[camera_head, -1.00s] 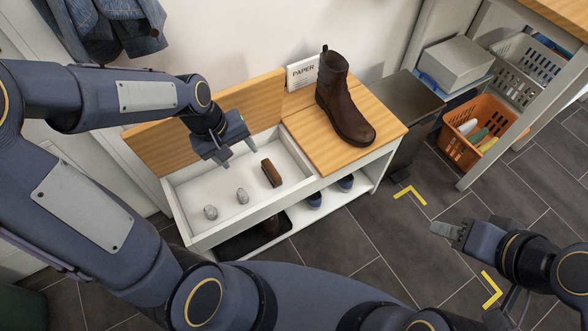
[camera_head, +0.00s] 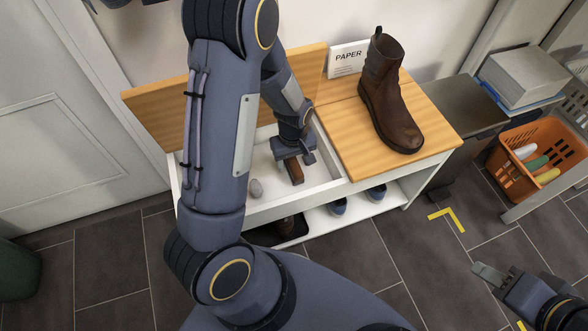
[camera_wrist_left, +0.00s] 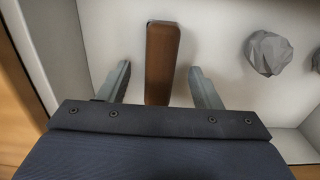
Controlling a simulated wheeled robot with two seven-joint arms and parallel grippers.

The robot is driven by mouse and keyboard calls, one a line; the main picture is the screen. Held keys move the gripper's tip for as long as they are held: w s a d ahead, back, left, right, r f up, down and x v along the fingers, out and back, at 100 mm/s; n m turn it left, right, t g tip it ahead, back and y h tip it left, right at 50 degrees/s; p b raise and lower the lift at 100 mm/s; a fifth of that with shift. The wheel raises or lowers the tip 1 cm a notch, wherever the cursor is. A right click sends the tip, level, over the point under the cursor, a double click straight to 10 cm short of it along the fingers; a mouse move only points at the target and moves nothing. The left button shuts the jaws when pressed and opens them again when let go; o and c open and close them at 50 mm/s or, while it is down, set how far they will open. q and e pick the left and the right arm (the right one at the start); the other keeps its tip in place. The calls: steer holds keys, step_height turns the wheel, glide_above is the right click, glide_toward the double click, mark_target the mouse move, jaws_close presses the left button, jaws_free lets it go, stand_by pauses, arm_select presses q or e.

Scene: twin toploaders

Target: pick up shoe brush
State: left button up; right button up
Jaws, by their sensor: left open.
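The shoe brush (camera_head: 294,171) is a brown block with a dark edge, lying in the white open bench compartment (camera_head: 325,189). My left gripper (camera_head: 296,158) points down over it in the head view and hides part of it. In the left wrist view, the brush (camera_wrist_left: 161,62) lies between the two spread fingers of my left gripper (camera_wrist_left: 161,82), with a gap on each side. The left gripper is open and holds nothing. My right gripper (camera_head: 489,276) is low at the right, above the floor, away from the bench; its jaw opening is unclear.
Grey crumpled lumps (camera_head: 256,188) (camera_wrist_left: 268,53) lie in the compartment near the brush. A brown boot (camera_head: 391,105) stands on the wooden bench top (camera_head: 432,119) to the right, before a PAPER box (camera_head: 346,60). The raised lid (camera_head: 150,115) stands behind. An orange basket (camera_head: 548,137) is further right.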

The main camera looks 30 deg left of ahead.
arm_select(q)
step_height(320, 180, down, 2)
steer(key=shift+f, duration=0.1)
steer(key=c, duration=1.1)
steer(key=shift+r, duration=0.25)
steer(key=shift+r, duration=0.65)
steer(key=s+d+r+p, duration=0.2)
steer(key=s+r+p, duration=0.1)
steer(key=s+r, duration=0.2)
steer(key=s+d+r+p, duration=0.3)
steer(key=s+r, duration=0.3)
steer(key=s, duration=0.2)
steer(key=shift+d+r+p, duration=0.25)
steer(key=shift+p, duration=0.55)
